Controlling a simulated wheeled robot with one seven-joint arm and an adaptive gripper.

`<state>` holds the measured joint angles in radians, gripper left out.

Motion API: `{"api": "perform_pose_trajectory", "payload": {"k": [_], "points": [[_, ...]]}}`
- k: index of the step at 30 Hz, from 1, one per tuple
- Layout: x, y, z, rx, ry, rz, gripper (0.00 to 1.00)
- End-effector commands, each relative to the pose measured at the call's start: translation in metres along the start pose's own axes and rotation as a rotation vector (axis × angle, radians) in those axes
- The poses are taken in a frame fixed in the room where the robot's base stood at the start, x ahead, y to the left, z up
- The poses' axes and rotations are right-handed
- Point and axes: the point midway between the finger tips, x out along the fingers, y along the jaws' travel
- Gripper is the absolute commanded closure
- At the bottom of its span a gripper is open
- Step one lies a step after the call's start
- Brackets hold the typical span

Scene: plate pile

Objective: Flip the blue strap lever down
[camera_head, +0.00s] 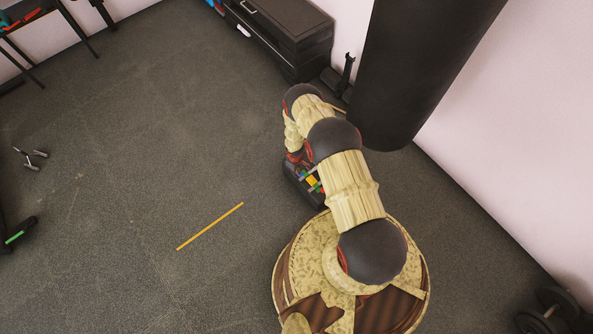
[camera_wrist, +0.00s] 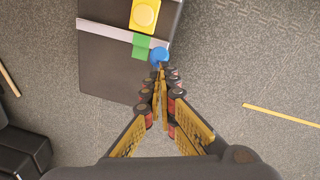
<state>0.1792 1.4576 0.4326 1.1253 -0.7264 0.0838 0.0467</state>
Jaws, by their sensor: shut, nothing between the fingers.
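In the wrist view, a dark box (camera_wrist: 105,62) has a light grey strap (camera_wrist: 100,32) across its top. A small blue piece (camera_wrist: 159,55), which looks like the blue strap lever, sits at the strap's end near the box's right edge. A green piece (camera_wrist: 141,46) and a yellow block (camera_wrist: 145,14) are beside it. My gripper (camera_wrist: 162,72) is shut and empty, its tips right at the blue piece; I cannot tell if they touch. The box also shows in the head view (camera_head: 295,180), partly behind my arm; the gripper is hidden there.
A yellow stick (camera_head: 210,226) lies on the open grey floor left of my base. A large black cylinder (camera_head: 410,75) stands close behind my arm. A black chest (camera_head: 285,35) is at the back wall. Dumbbells (camera_head: 550,312) lie at the lower right.

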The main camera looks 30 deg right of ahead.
Motion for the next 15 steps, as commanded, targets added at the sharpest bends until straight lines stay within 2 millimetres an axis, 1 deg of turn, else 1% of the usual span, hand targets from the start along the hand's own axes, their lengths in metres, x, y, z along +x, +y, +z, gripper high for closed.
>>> {"api": "perform_pose_trajectory", "payload": {"k": [8,15], "points": [[0.008,-0.006,0.019,0.002,-0.001,0.000,1.00],[0.021,-0.012,0.035,0.001,0.000,0.000,1.00]]}}
